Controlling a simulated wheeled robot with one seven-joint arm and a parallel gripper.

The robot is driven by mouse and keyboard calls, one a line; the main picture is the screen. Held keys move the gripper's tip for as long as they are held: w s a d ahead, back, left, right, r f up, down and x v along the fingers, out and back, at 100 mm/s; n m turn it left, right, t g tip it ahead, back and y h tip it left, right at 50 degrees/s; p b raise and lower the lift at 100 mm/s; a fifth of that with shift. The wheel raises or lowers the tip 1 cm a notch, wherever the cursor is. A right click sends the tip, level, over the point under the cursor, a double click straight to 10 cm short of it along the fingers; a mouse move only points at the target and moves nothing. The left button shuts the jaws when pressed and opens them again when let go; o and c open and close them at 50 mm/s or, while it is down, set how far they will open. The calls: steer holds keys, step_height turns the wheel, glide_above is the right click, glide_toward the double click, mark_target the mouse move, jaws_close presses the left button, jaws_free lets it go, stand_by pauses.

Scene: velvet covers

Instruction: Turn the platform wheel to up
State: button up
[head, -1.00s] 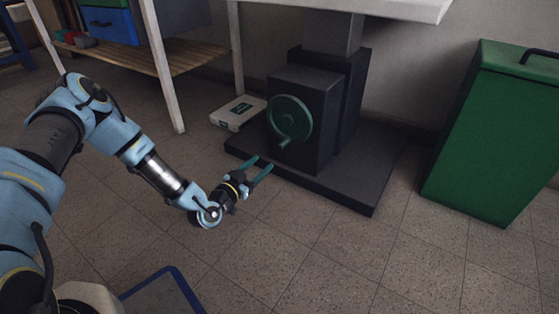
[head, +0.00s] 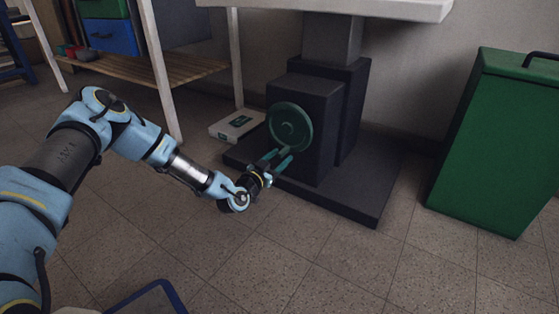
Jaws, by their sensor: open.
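The platform wheel (head: 291,122) is a dark green disc on the left face of a dark grey pedestal block (head: 318,140). The pedestal stands on a flat dark base (head: 355,200) and carries a pale platform (head: 340,8) on top. My gripper (head: 278,157) is open just below and in front of the wheel's lower edge, with its two green fingers pointing up toward it. The wheel's handle is hidden behind the fingers. I cannot tell whether the fingers touch the handle or stand around it.
A green bin (head: 490,140) stands at the right. A white box (head: 237,125) lies on the floor left of the pedestal. A shelf (head: 150,70) with blue and green drawers stands at the back left.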

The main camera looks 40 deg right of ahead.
steer(key=shift+s, duration=0.1)
jaws_close()
steer(key=shift+s, duration=0.1)
